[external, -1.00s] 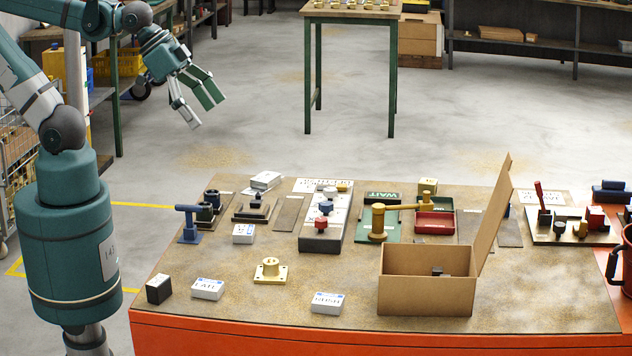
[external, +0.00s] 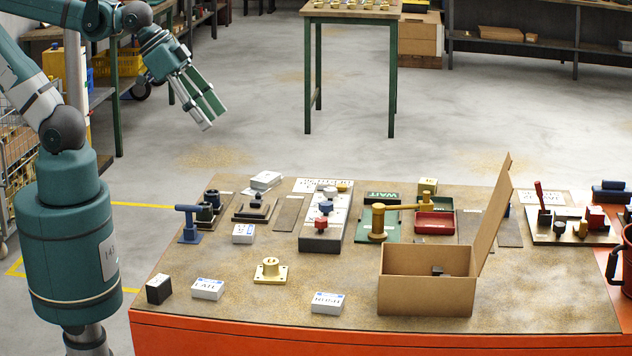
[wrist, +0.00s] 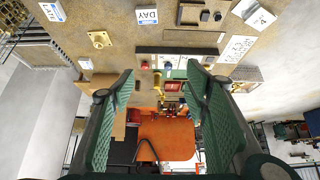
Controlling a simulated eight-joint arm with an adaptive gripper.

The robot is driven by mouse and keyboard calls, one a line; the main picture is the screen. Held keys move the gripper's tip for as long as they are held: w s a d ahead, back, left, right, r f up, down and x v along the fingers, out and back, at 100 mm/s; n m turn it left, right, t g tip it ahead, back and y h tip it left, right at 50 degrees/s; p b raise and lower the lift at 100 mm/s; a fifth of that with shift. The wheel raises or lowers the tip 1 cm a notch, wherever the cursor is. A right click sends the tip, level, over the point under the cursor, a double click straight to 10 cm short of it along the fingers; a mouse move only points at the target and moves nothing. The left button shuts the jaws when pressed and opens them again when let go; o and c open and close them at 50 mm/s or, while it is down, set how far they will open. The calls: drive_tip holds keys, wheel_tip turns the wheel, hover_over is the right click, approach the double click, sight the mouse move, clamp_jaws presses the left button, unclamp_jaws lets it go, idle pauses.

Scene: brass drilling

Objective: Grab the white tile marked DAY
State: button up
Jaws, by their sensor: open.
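The white tile marked DAY (external: 243,233) lies on the bench behind the brass flange in the external view. In the wrist view the tile (wrist: 147,17) is near the top edge, its letters readable. My gripper (external: 213,119) is in the air, left of and above the bench, well apart from the tile. In the wrist view its two green-padded fingers (wrist: 160,72) are open, with nothing held between them.
Similar white tiles marked LATE (external: 207,289) and RUSH (external: 327,302) lie toward the front edge. The brass flange (external: 270,271) sits between them. A blue-handled fixture (external: 189,223) stands left of DAY. An open cardboard box (external: 425,284) stands to the right.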

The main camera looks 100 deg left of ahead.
idle(0.3)
drive_tip(key=n+g+p, duration=0.1)
drive_tip(key=n+g, duration=0.6)
drive_tip(key=n, duration=1)
hover_over(244, 229)
wheel_tip(244, 229, down, 16)
drive_tip(key=shift+d+f+n, duration=0.1)
drive_tip(key=shift+f+n, duration=0.8)
drive_tip(key=shift+f, duration=0.3)
drive_tip(key=shift+f, duration=0.15)
drive_tip(key=shift+f, duration=1.15)
drive_tip(key=shift+f+b, duration=0.45)
drive_tip(key=shift+f, duration=2.15)
